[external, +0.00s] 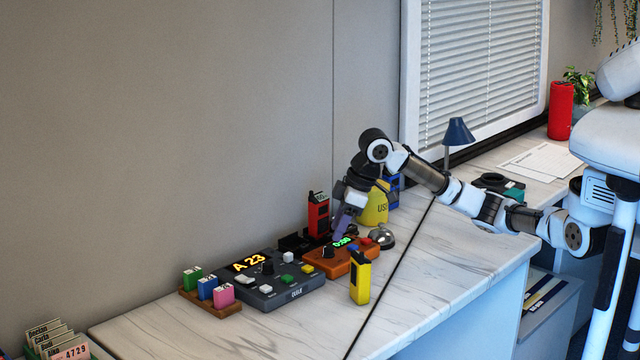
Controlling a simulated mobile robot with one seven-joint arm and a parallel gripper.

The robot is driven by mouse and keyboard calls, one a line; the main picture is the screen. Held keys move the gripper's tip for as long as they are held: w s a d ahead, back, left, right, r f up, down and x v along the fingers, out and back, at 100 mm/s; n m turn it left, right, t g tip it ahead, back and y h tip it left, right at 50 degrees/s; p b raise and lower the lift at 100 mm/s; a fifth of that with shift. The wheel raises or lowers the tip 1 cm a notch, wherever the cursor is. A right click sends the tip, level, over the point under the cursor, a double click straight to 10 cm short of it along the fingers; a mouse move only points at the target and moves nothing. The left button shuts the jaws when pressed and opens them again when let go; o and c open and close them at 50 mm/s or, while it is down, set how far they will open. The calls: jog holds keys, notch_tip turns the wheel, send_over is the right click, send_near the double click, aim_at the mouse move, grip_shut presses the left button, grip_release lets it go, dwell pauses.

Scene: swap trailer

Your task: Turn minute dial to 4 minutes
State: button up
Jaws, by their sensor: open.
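My gripper (338,235) points down just above the back of the timer, close to the dial and display. It is open. From this side I cannot tell whether a fingertip touches the box, and the gap between the fingers is hard to see.
A grey console (285,292) showing "A 23" stands left of the timer. A yellow radio (360,278) stands in front, a red radio (318,217) behind. A silver bell (381,238) and yellow container (374,208) are at right.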

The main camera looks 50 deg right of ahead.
aim_at(329, 246)
jog(key=x, duration=0.5)
jog(key=shift+r, duration=0.1)
jog(key=c, duration=1)
